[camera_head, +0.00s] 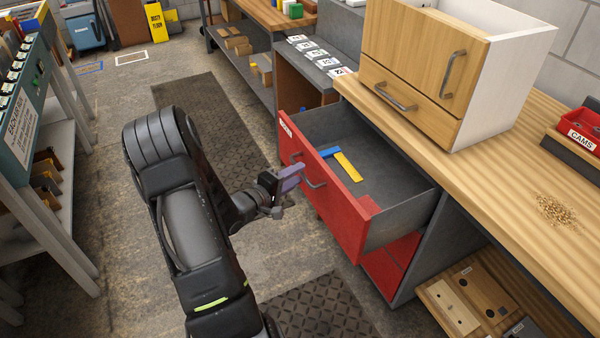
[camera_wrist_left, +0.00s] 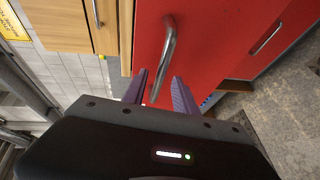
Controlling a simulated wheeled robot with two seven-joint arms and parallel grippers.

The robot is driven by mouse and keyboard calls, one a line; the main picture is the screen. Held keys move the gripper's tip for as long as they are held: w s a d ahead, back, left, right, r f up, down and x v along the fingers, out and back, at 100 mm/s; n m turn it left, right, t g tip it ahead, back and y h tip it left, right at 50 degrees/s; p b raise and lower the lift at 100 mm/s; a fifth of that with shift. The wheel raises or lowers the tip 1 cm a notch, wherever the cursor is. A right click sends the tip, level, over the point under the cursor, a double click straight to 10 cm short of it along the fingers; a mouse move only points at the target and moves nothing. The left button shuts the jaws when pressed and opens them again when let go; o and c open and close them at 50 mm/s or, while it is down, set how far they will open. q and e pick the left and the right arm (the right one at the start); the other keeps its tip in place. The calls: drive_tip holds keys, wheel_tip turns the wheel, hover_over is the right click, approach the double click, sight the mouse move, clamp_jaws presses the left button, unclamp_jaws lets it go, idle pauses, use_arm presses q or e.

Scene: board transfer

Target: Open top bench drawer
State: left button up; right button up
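The top bench drawer (camera_head: 352,212) with its red front is pulled well out from under the wooden bench top, so its grey inside shows. Its curved metal handle (camera_head: 316,184) is on the front face. My left gripper (camera_head: 290,182) is just in front of the handle. In the left wrist view, the two purple fingers of my left gripper (camera_wrist_left: 160,86) are spread apart, with the handle (camera_wrist_left: 168,52) in line with the gap between them. Whether they touch it cannot be told. My right gripper is not in view.
A blue piece (camera_head: 329,152) and a yellow piece (camera_head: 348,167) lie in the drawer. A wooden cabinet (camera_head: 415,75) and a red bin (camera_head: 580,126) stand on the bench (camera_head: 500,185). Open floor (camera_head: 290,255) lies left of the drawer.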

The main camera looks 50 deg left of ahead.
use_arm(q)
drive_tip(key=s, duration=0.3)
drive_tip(key=s+r, duration=0.1)
drive_tip(key=s, duration=0.1)
drive_tip(key=shift+s+d, duration=0.1)
drive_tip(key=shift+d, duration=0.15)
idle(0.3)
wheel_tip(320, 180, down, 8)
drive_tip(key=s+a+m+g+y, duration=0.2)
drive_tip(key=s+m+g+y, duration=0.1)
drive_tip(key=g, duration=0.1)
drive_tip(key=d+f+m+g+h, duration=0.3)
drive_tip(key=d+f+m+g, duration=0.1)
drive_tip(key=d+f, duration=0.55)
drive_tip(key=s+d+f+m+g+h, duration=0.2)
drive_tip(key=s+d+m, duration=0.1)
drive_tip(key=d, duration=1)
drive_tip(key=s+d+f+m+g+h, duration=0.1)
drive_tip(key=s+d+m+g+h, duration=0.1)
drive_tip(key=d, duration=1.1)
drive_tip(key=s+d+f+m+g+h, duration=0.1)
drive_tip(key=s+d+f+m+g, duration=0.1)
drive_tip(key=d, duration=1)
drive_tip(key=s+m+g, duration=0.1)
drive_tip(key=s+m, duration=0.1)
drive_tip(key=s, duration=0.1)
drive_tip(key=shift+d+f+m+h, duration=0.3)
drive_tip(key=shift+d+h, duration=0.1)
